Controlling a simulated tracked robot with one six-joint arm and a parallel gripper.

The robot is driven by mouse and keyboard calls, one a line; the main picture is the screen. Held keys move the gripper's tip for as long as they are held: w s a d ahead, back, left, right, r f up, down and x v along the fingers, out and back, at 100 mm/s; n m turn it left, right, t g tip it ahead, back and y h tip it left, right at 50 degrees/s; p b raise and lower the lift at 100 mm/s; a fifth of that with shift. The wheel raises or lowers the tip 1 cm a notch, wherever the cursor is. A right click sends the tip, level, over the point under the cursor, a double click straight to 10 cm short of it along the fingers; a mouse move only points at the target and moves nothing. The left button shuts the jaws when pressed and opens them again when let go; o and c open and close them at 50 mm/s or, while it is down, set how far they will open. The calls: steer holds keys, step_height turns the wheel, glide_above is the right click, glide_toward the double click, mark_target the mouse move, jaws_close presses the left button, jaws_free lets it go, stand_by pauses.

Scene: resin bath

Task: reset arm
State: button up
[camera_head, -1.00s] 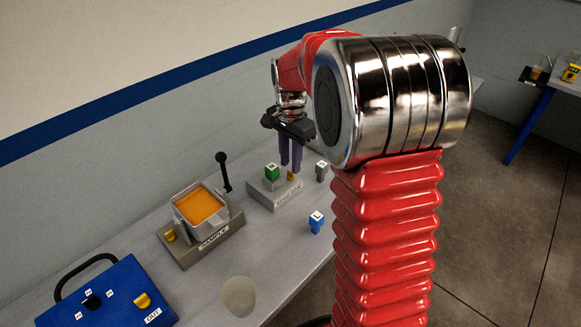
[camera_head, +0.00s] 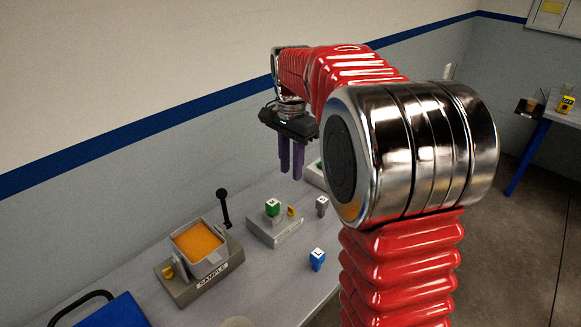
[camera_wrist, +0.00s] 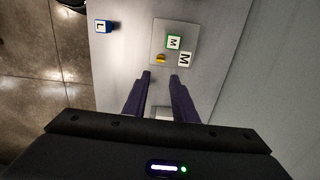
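My gripper (camera_head: 291,174) hangs above the back of the table in the head view, its two purple fingers pointing down. The wrist view shows a gap between the fingertips (camera_wrist: 160,77), with nothing held. A green-sided block (camera_head: 272,207) marked M stands on a grey fixture (camera_head: 278,234) beside a small yellow knob (camera_head: 291,211). A grey block (camera_head: 322,205) stands right of the fixture. A blue block (camera_head: 317,258) stands nearer the front; it is marked L in the wrist view (camera_wrist: 102,27).
A sample bath (camera_head: 212,276) with orange liquid and a black lever (camera_head: 223,205) stands to the left. A blue control box (camera_head: 115,312) is at lower left. Another pale fixture (camera_head: 316,175) is partly hidden by my arm. A wall runs behind the table.

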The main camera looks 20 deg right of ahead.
stand_by(0.3)
steer(key=s+a+n+t, duration=0.2)
steer(key=s+a+n, duration=0.1)
steer(key=s, duration=0.5)
steer(key=s+a+n+t, duration=0.1)
steer(key=s+a+n, duration=0.3)
steer(key=s+n, duration=0.2)
steer(key=s+a+n+t, duration=0.2)
steer(key=s+a+n, duration=0.2)
steer(key=s, duration=0.6)
steer(key=shift+s+f+n+t, duration=0.2)
steer(key=shift+n+t, duration=0.1)
steer(key=shift+n, duration=0.1)
steer(key=shift+a, duration=0.1)
stand_by(0.6)
